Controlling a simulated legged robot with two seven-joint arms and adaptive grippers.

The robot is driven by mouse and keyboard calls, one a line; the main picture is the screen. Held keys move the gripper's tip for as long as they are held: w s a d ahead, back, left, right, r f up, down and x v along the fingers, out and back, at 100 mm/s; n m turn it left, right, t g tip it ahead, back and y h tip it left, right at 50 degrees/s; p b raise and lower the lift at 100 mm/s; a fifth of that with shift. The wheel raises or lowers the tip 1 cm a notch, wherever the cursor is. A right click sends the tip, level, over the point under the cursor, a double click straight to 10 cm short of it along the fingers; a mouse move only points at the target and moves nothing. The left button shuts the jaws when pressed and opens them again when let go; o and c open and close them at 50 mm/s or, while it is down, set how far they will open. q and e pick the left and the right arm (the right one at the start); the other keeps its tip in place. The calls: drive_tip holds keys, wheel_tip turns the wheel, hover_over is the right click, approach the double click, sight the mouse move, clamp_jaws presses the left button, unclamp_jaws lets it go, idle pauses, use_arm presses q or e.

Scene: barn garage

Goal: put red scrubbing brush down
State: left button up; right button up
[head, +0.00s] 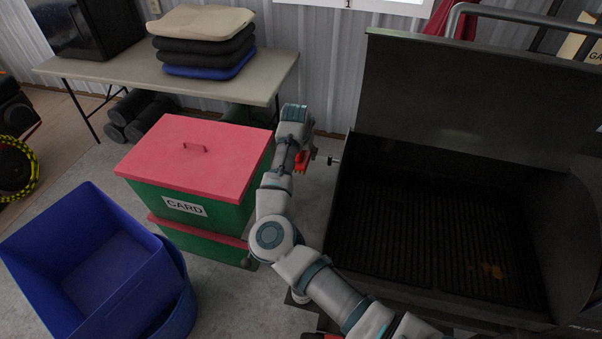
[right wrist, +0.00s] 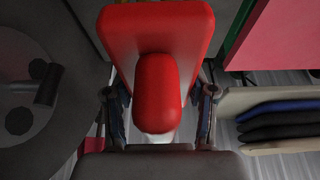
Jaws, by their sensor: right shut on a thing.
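The red scrubbing brush (right wrist: 158,92) fills the middle of the right wrist view, with its rounded handle towards the camera and its broad block behind. My right gripper (right wrist: 161,108) is shut on it, one finger on each side of the handle. In the head view, a small part of the red brush (head: 301,162) shows at my right gripper (head: 309,157), in the air between the red-lidded box and the open grill. The underside of the brush is hidden. My left gripper is not in view.
A green box with a red lid (head: 178,158) marked CARD stands left of my right arm. The open grill (head: 440,225) stands at the right. A table (head: 120,72) with stacked cushions (head: 205,42) is behind. A blue bin (head: 82,255) is at the lower left.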

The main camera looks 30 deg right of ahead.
sight(303, 177)
wheel_tip(303, 177, down, 3)
drive_tip(key=shift+f, duration=0.15)
drive_tip(key=shift+f+b, duration=0.35)
drive_tip(key=shift+f, duration=0.1)
wheel_tip(303, 177, down, 3)
drive_tip(key=shift+s+r, duration=0.1)
drive_tip(key=shift+r, duration=0.05)
drive_tip(key=shift+f, duration=0.8)
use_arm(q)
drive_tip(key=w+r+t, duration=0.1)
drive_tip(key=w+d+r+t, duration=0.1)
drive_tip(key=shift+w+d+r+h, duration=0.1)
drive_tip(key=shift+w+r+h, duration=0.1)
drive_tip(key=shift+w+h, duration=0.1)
use_arm(e)
drive_tip(key=shift+r, duration=0.1)
